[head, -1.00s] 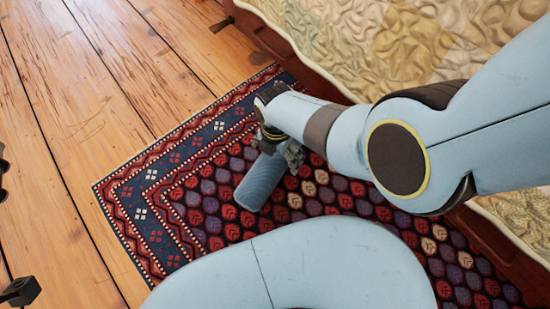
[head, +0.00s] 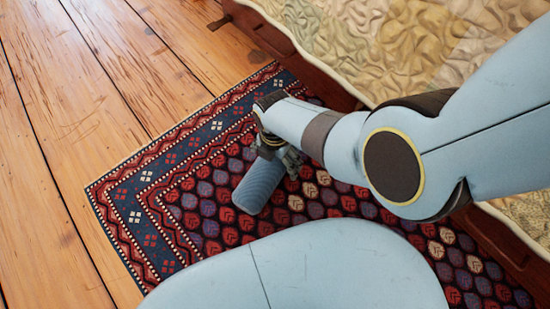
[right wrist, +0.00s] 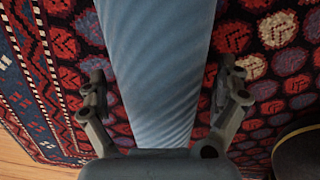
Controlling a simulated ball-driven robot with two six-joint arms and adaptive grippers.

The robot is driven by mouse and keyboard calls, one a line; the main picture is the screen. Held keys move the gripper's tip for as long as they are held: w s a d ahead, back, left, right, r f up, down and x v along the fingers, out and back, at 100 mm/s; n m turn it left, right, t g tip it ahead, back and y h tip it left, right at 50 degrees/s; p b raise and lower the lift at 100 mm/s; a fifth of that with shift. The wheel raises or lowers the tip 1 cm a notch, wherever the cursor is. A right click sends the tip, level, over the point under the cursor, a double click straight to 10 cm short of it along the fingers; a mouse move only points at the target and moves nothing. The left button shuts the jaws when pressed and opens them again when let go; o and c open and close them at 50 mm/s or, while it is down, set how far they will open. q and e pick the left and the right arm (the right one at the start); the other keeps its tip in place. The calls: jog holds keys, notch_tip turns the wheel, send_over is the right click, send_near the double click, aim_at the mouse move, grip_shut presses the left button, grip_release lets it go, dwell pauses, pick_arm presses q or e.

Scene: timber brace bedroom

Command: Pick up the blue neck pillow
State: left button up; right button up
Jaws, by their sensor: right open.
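The blue neck pillow (head: 260,186) lies on the patterned rug, and its upper part is hidden behind my right gripper in the head view. My right gripper (head: 284,160) is over the pillow at its upper end. In the right wrist view the pillow (right wrist: 158,70) runs lengthwise between the two open fingers of the gripper (right wrist: 162,98). One finger is on each side of it, and I cannot tell whether they touch it. My left gripper is not in view.
The red and blue rug (head: 150,215) lies on a plank floor (head: 60,150). A bed with a quilted cover (head: 390,40) and a dark red wooden side rail (head: 285,50) stands at the upper right. Open floor is at the left.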

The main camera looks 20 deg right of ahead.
jog(key=c, duration=1.5)
